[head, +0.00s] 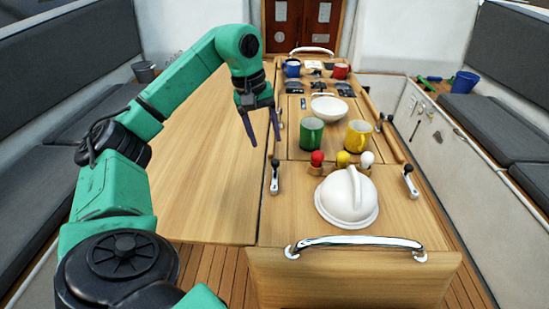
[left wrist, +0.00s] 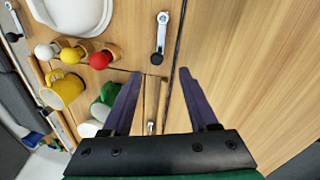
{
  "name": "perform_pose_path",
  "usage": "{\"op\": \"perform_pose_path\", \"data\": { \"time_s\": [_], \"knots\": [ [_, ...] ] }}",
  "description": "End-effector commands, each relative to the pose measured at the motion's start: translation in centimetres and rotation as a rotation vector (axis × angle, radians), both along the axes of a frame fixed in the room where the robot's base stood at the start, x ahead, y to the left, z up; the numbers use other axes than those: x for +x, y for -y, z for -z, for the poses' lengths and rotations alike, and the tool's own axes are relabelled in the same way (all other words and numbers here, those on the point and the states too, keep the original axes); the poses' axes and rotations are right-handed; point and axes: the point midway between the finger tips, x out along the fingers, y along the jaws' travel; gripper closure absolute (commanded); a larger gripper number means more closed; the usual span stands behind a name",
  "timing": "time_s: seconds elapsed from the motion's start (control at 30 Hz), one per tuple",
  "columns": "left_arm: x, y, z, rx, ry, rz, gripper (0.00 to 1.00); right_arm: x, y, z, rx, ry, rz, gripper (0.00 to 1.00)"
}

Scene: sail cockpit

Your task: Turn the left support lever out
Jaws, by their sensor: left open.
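A left lever (head: 275,177), chrome with a black knob, lies along the seam at the left edge of the table's middle section. It also shows in the left wrist view (left wrist: 161,32), above my fingertips. A second left lever (head: 279,120) sits farther along the same seam, partly hidden by my gripper; its end shows between my fingers in the left wrist view (left wrist: 150,127). My left gripper (head: 263,134) is open and empty above the seam, pointing down, with its fingers apart in the left wrist view (left wrist: 160,75). My right gripper is not in view.
A white domed lid (head: 347,199), red, yellow and white-topped shakers (head: 342,159), green (head: 311,133) and yellow (head: 358,135) mugs and a white bowl (head: 328,108) stand right of the seam. The left table leaf (head: 205,150) is bare. A chrome rail (head: 355,241) crosses the near end.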

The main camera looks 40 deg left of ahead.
Motion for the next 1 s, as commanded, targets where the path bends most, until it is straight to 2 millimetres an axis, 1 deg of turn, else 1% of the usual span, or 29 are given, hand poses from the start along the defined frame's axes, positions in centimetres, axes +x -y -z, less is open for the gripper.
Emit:
{"op": "perform_pose_path", "data": {
  "time_s": [0.03, 0.1, 0.17, 0.2, 0.3, 0.37, 0.43, 0.63, 0.67, 0.7, 0.77, 0.8, 0.83, 1.0],
  "knots": [
    [0.1, 0.1, 1.5, 0.002, -0.008, 0.000, 0.40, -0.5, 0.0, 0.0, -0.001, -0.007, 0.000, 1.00],
    [0.4, 0.4, 3.3, 0.001, -0.007, 0.001, 0.40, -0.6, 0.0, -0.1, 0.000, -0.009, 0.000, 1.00],
    [0.6, 0.6, 4.7, 0.000, -0.008, 0.001, 0.40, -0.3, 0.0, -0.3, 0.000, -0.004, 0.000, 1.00],
    [0.8, 0.7, 5.5, 0.000, -0.006, 0.001, 0.40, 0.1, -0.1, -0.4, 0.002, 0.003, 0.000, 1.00],
    [1.1, 1.0, 7.1, 0.000, -0.004, 0.001, 0.40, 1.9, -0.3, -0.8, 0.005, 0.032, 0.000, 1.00],
    [1.2, 1.0, 7.7, 0.000, -0.001, 0.000, 0.40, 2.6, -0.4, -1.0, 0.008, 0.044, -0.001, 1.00],
    [1.3, 1.1, 8.1, 0.000, 0.000, 0.001, 0.40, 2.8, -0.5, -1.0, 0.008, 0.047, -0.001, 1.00],
    [1.3, 1.1, 8.2, -0.001, 0.001, 0.001, 0.40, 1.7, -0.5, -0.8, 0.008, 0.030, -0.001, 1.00],
    [1.3, 1.1, 8.2, -0.001, 0.001, 0.001, 0.44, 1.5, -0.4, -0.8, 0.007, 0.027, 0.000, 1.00],
    [1.3, 1.1, 8.2, -0.001, 0.001, 0.001, 0.60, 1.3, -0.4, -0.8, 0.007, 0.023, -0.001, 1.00],
    [1.3, 1.1, 8.2, -0.001, 0.001, 0.001, 0.82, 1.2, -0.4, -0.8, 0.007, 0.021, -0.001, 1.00],
    [1.3, 1.1, 8.2, 0.000, 0.000, 0.001, 0.98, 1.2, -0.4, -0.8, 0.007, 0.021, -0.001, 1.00],
    [1.3, 1.1, 8.2, 0.000, 0.000, 0.001, 1.00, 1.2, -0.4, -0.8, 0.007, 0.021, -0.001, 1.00],
    [1.3, 1.1, 8.2, 0.000, 0.000, 0.001, 1.00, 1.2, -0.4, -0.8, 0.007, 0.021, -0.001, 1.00]
  ]
}}
